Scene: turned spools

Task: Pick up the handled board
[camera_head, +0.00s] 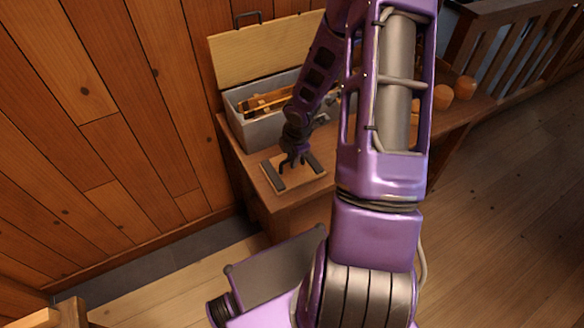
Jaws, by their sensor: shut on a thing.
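The handled board (306,178) is a small light-brown flat plate with a dark strip near its left edge and another near its right. It lies at the near left end of the wooden bench. My gripper (292,164) is over its middle, pointing down, shut on it, with the fingers between the two strips. The fingers and wrist hide the part held, so I cannot see the handle clearly. The board looks flat, and I cannot tell whether it touches the bench top.
A grey box (245,133) with its pale wooden lid (262,53) raised stands just behind the board, with yellowish items inside. Orange-brown turned pieces (464,88) stand farther right on the bench (267,197). The plank wall (140,110) is close on the left. My arm hides mid-bench.

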